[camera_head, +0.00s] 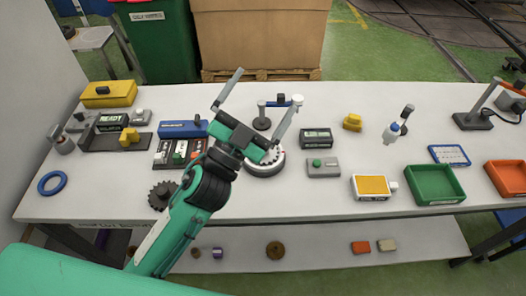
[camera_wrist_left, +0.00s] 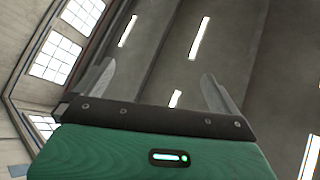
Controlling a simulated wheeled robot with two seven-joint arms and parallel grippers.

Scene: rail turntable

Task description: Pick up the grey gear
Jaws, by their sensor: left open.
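The grey gear (camera_head: 162,195) is a dark grey toothed disc near the front edge of the white table, left of my left forearm. My left gripper (camera_head: 264,88) is open, with its two fingers spread and pointing up and away. It appears raised above the table, to the right of and beyond the gear in the picture. In the left wrist view the two fingers (camera_wrist_left: 153,82) stand apart with nothing between them, and only the ceiling and windows show behind. The gear does not show there. My right gripper is not in view.
The white table (camera_head: 105,208) holds a blue ring (camera_head: 52,183), a white round turntable (camera_head: 265,165), a small-parts tray (camera_head: 176,153), a green bin (camera_head: 434,185) and an orange bin (camera_head: 507,178). A brown gear (camera_head: 275,250) lies on the lower shelf. The front strip between ring and gear is clear.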

